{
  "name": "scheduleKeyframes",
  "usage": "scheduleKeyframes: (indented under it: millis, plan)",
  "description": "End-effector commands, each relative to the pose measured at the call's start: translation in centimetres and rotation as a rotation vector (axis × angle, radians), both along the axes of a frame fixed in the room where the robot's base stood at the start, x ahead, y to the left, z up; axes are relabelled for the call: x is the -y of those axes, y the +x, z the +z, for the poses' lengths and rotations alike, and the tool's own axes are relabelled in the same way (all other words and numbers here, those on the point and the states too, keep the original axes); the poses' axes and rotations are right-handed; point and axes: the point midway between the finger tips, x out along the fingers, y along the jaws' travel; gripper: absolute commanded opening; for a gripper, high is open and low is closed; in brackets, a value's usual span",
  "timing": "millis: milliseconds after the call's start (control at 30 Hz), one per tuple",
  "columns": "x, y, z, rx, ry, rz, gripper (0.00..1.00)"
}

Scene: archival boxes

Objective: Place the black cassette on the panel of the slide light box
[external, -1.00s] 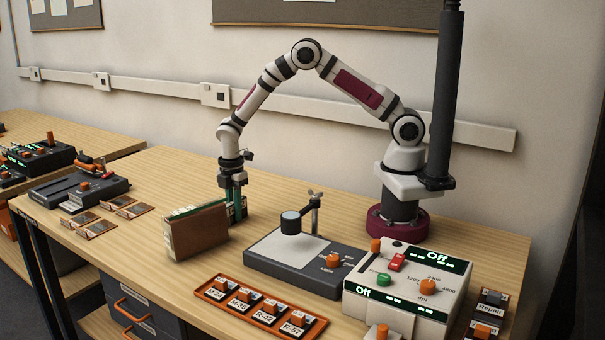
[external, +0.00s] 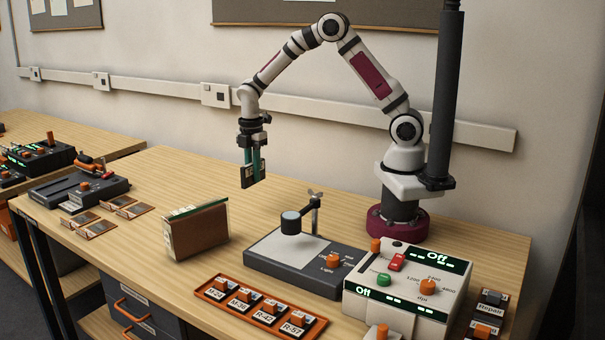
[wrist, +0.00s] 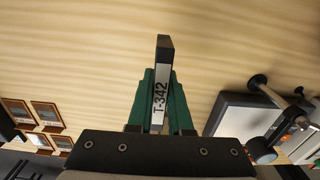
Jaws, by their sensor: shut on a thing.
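My gripper (external: 252,162) has green fingers and is shut on the black cassette (external: 252,177), holding it in the air above the table, behind and right of a brown box. In the wrist view, the cassette (wrist: 164,50) stands between the green fingers (wrist: 161,108) with a white label reading T-342. The slide light box (external: 300,270) lies in front and to the right of the gripper, with a pale panel (external: 278,250) and a lens on a post above it. Its panel also shows at right in the wrist view (wrist: 238,113). Nothing lies on the visible part of the panel.
The brown box (external: 200,233) stands left of the light box. An orange rack (external: 260,307) of labelled pieces is in front. A cream scanner-like device (external: 405,285) stands at right. Several framed slides (external: 110,218) lie at left. The lens (external: 291,223) and post overhang the panel.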

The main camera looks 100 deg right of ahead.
Motion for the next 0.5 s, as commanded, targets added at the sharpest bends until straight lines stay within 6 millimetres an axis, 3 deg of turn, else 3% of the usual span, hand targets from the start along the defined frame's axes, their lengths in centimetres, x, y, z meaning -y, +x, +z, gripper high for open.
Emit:
scheduleKeyframes:
  millis: [100,300,400,500]
  plan:
    - [1.4,-1.6,1.3,0.001,-0.001,-0.004,0.0]
    - [2.3,-2.7,2.1,0.0,0.0,-0.002,0.0]
    - [1.6,-2.3,2.8,0.001,-0.001,-0.022,0.0]
    - [-0.7,-1.3,4.7,0.001,-0.003,-0.094,0.0]
